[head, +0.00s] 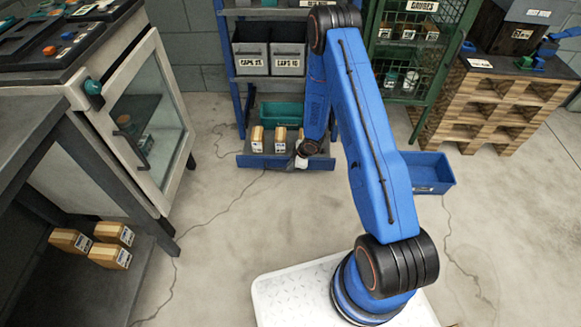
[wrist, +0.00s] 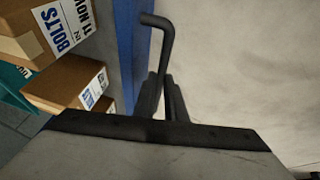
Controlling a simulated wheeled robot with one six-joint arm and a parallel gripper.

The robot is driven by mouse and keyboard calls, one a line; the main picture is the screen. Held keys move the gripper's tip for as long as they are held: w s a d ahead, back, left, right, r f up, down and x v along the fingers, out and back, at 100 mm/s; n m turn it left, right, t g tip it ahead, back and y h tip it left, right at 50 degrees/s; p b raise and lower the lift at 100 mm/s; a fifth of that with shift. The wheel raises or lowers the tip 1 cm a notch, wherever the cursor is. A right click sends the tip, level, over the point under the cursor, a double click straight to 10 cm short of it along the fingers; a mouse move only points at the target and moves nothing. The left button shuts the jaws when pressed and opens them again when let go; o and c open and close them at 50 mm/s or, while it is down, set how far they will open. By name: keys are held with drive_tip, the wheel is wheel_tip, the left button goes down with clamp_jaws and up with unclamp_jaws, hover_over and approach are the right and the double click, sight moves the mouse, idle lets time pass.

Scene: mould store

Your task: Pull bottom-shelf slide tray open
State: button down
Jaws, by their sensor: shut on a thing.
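The bottom-shelf slide tray (head: 252,161) is a low blue tray at the foot of the blue rack in the head view. Its front stands forward of the rack's posts, and several cardboard boxes show in it. My gripper (head: 300,162) is at the right part of the tray's front, partly hidden by my arm. In the wrist view, my gripper's dark fingers (wrist: 164,97) are closed on a dark bent bar handle (wrist: 163,35) beside the tray's blue front (wrist: 133,45). The far end of the handle is hidden behind the fingers. Boxes marked "BOLTS" (wrist: 62,32) lie to the left.
A teal bin (head: 281,112) sits behind the boxes, with grey bins (head: 251,62) on the shelf above. A blue crate (head: 431,172) stands on the floor to the right. A cabinet with a glass door (head: 147,120) stands left. The floor before the tray is clear.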

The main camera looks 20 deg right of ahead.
drive_tip(key=c, duration=1.8)
unclamp_jaws()
drive_tip(key=v, duration=1.7)
drive_tip(key=shift+r, duration=0.25)
